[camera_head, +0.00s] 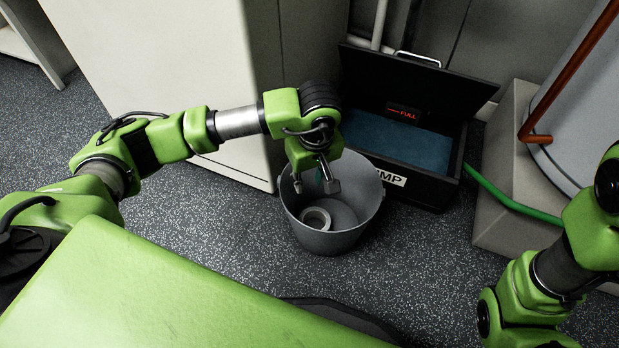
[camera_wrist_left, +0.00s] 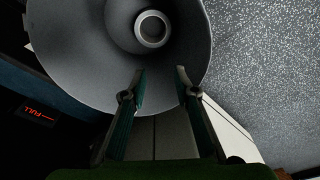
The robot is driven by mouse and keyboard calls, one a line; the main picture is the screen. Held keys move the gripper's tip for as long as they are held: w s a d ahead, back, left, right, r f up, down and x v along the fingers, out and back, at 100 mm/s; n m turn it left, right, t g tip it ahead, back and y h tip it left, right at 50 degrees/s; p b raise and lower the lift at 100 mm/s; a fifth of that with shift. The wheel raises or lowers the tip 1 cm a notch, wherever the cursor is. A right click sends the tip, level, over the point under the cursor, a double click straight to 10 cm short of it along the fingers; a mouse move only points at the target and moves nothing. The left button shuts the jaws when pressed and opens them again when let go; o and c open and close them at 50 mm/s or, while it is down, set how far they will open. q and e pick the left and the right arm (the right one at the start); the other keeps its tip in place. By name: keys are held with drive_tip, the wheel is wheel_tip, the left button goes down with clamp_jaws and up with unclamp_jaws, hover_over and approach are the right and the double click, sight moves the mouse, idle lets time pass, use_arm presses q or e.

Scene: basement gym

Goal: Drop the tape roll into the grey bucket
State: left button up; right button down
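The tape roll (camera_head: 327,217), a small pale grey ring, lies inside the grey bucket (camera_head: 348,241), on its bottom toward the left in the head view. The bucket stands upright on the floor. My left gripper (camera_head: 315,184) is above the bucket's opening, open and empty, with its fingers pointing down. In the left wrist view, the open fingertips (camera_wrist_left: 160,72) show over the bucket wall (camera_wrist_left: 75,60), apart from the tape roll (camera_wrist_left: 153,45). My right arm shows at the lower right of the head view, but its gripper does not.
An open black box (camera_head: 425,192) with a blue inside and a red "FULL" display stands behind the bucket. A pale cabinet (camera_head: 170,70) is at the left. A green hose (camera_head: 510,198) runs at the right. Speckled floor around the bucket's front is clear.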

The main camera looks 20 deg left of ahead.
use_arm(q)
wheel_tip(320, 180, up, 12)
drive_tip(key=s+d, duration=0.1)
drive_tip(key=shift+s+d, duration=0.15)
drive_tip(key=shift+f, duration=0.1)
idle(0.5)
